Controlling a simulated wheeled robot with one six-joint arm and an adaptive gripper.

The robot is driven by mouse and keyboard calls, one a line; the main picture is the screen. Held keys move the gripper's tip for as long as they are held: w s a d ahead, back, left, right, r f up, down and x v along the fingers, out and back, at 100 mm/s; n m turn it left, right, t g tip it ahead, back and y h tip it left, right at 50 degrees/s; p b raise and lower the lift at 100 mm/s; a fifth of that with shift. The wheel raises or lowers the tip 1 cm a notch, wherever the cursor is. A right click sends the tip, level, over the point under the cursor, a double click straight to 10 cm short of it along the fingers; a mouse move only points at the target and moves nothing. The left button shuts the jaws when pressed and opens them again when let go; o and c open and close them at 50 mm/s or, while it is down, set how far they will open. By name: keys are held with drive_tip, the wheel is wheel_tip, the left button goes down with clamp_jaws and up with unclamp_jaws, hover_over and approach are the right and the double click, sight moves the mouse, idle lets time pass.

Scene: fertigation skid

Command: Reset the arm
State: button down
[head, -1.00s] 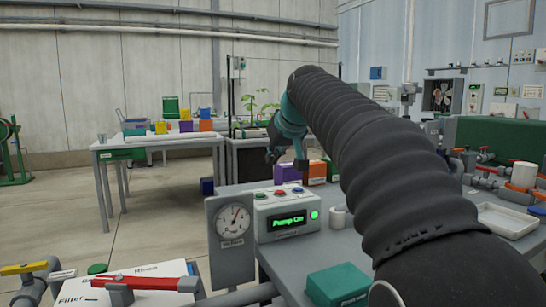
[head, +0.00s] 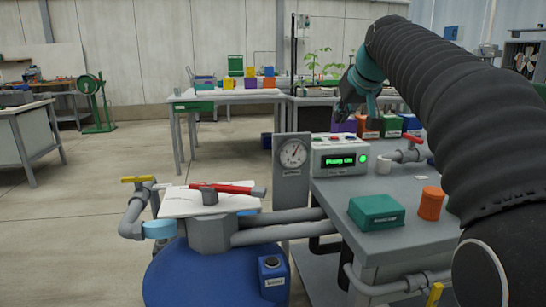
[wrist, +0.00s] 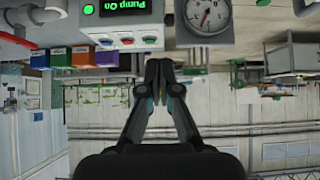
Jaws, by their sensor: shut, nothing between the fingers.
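My arm extends from the right of the head view, over the skid bench. My gripper (head: 347,108) hangs at its end, teal and dark, in front of or above the control box. It is shut and empty. The wrist view also shows its two fingers (wrist: 158,68) brought together with nothing between them. The grey control box (head: 340,157) has a green lit display reading "Pump On" and coloured buttons on top. In the wrist view the box (wrist: 118,12) appears upside down. I cannot tell the exact gap between gripper and box.
A pressure gauge (head: 293,153) stands left of the box. A green box (head: 376,211) and an orange cylinder (head: 431,203) sit on the bench. Open floor lies to the left.

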drive_tip(key=s+f+m+g+h, duration=0.1)
drive_tip(key=s+f, duration=1.3)
drive_tip(key=s, duration=0.3)
drive_tip(key=s+f+m+g, duration=0.1)
drive_tip(key=s+f+g, duration=0.1)
drive_tip(key=s+f, duration=1.3)
drive_tip(key=s, duration=0.3)
drive_tip(key=shift+s+a+f+h, duration=0.2)
drive_tip(key=shift+s+f+h, duration=0.1)
drive_tip(key=shift+h, duration=0.1)
